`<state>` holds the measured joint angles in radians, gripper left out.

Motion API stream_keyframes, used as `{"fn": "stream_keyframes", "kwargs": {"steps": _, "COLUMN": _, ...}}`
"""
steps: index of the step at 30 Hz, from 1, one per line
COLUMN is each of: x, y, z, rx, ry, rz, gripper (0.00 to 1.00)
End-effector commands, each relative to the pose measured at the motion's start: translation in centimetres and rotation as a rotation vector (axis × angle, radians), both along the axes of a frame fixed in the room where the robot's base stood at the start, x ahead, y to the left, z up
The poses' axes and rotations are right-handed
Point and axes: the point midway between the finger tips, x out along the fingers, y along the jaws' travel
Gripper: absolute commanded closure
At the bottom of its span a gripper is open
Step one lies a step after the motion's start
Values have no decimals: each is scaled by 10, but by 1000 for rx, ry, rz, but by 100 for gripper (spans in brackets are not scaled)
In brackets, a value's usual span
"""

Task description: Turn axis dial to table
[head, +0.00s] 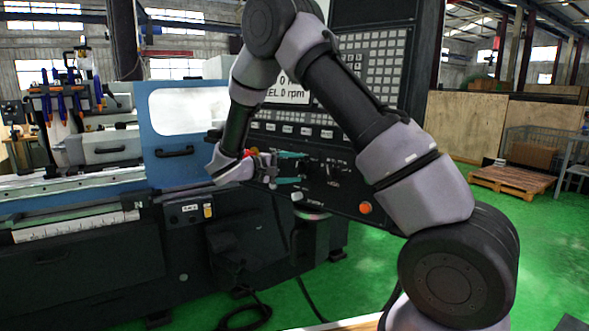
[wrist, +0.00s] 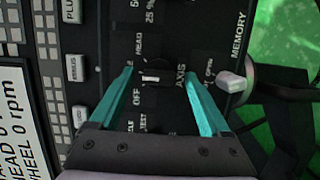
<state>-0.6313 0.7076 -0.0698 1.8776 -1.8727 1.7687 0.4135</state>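The axis dial (wrist: 151,77) is a small dark knob with a white mark, next to the "AXIS" lettering on the black control panel (head: 340,190). "OFF" and "HEAD" show beside it; the "TABLE" label is not readable, and I cannot tell which setting the mark points to. My gripper (wrist: 157,73) is open, its two teal fingers apart on either side of the dial in the wrist view. No contact with the dial is visible. In the head view my gripper (head: 302,168) is at the panel's lower left part, and the dial is too small to make out there.
A pale knob (wrist: 231,82) sits right of the dial near "MEMORY". An orange-red button (head: 365,208) is on the panel's lower right. The screen (head: 290,94) and key rows are above. The blue grinder door (head: 185,115) is at left.

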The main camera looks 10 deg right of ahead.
Motion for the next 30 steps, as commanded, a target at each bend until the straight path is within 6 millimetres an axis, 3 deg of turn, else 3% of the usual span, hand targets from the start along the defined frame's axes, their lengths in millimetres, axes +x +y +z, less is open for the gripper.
{"fn": "stream_keyframes", "kwargs": {"steps": 10, "x": -2, "y": 7, "z": 2, "rx": -1, "ry": -1, "rz": 3, "gripper": 19}}
{"fn": "stream_keyframes", "kwargs": {"steps": 21, "x": -30, "y": 70, "z": 13, "rx": 0, "ry": -2, "rz": 5, "gripper": 19}}
{"fn": "stream_keyframes", "kwargs": {"steps": 30, "x": -43, "y": 96, "z": 18, "rx": 0, "ry": -1, "rz": 1, "gripper": 19}}
